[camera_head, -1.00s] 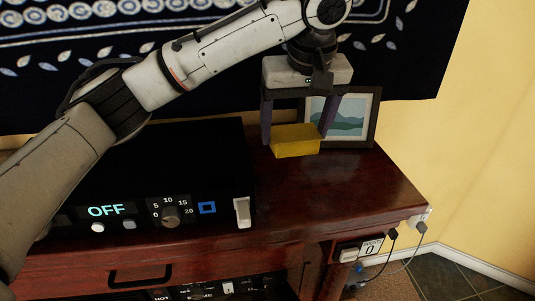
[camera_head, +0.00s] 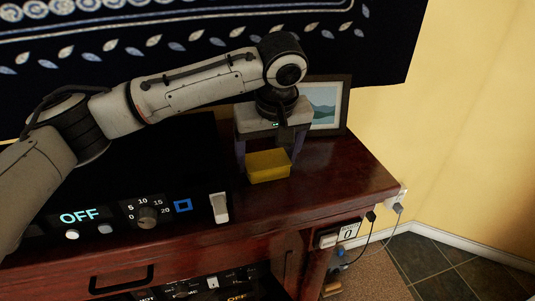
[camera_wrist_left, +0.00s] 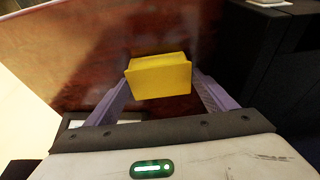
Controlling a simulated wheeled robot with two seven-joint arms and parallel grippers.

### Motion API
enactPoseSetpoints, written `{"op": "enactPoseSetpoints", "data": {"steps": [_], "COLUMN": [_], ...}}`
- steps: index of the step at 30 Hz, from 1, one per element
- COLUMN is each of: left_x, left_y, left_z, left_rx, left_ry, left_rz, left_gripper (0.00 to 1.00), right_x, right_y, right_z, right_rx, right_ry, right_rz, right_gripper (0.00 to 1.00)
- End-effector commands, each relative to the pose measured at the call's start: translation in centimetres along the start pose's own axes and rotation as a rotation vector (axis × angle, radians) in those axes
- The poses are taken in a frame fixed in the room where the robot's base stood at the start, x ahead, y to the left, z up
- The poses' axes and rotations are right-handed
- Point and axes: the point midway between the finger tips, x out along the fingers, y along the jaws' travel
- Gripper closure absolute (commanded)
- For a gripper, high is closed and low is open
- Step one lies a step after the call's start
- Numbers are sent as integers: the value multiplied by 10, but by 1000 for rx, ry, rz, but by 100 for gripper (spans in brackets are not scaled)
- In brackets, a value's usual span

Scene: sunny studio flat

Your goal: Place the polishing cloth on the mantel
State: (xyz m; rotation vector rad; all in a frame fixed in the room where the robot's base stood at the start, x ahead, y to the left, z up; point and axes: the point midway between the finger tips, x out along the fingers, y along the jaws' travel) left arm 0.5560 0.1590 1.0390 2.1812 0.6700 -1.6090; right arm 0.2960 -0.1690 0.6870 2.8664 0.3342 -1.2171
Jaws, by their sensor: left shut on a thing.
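The polishing cloth appears as a yellow folded block (camera_head: 269,167), and it also shows in the left wrist view (camera_wrist_left: 160,76). My left gripper (camera_head: 268,163) is shut on it, with one purple finger at each side. The wooden mantel top (camera_head: 335,178) lies under the cloth. I cannot tell whether the cloth touches the wood or hangs just above it. In the left wrist view my gripper (camera_wrist_left: 158,88) holds the cloth over the reddish-brown wood (camera_wrist_left: 85,45). My right gripper is not in view.
A black device with an OFF display (camera_head: 80,216) stands left of the cloth. A framed picture (camera_head: 327,110) stands behind my gripper. The wood is clear to the right, up to its edge. A socket with plugs (camera_head: 398,200) is beyond that edge.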

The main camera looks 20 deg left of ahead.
Motion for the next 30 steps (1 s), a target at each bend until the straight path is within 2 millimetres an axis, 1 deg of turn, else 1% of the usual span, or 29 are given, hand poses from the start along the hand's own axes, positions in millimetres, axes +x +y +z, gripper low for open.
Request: {"op": "enactPoseSetpoints", "data": {"steps": [1, 3, 4, 12, 16, 20, 24, 26, 27, 30], "left_x": [0, 0, 0, -1, -9, -31, -62, -75, -85, -103], "left_y": [0, 0, 0, 0, 1, 2, 2, 2, 1, 0], "left_z": [0, 0, 0, 0, -1, 0, 0, 0, -1, -1], "left_rx": [1, 1, 1, 1, 1, 2, 2, 2, 1, 2], "left_ry": [0, 0, 0, 0, 1, 1, 2, 2, 3, 3], "left_rz": [1, 1, 1, 1, 3, 5, 6, 5, 5, 2], "left_gripper": [18, 6, 4, 4, 4, 4, 4, 4, 4, 4], "right_x": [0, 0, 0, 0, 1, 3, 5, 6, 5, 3], "right_y": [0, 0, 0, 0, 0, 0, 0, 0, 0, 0], "right_z": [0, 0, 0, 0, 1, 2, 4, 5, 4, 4], "right_rx": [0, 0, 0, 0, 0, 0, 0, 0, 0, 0], "right_ry": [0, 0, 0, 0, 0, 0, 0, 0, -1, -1], "right_rz": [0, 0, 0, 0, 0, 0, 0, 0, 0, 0], "right_gripper": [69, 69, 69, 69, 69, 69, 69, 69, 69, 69]}}
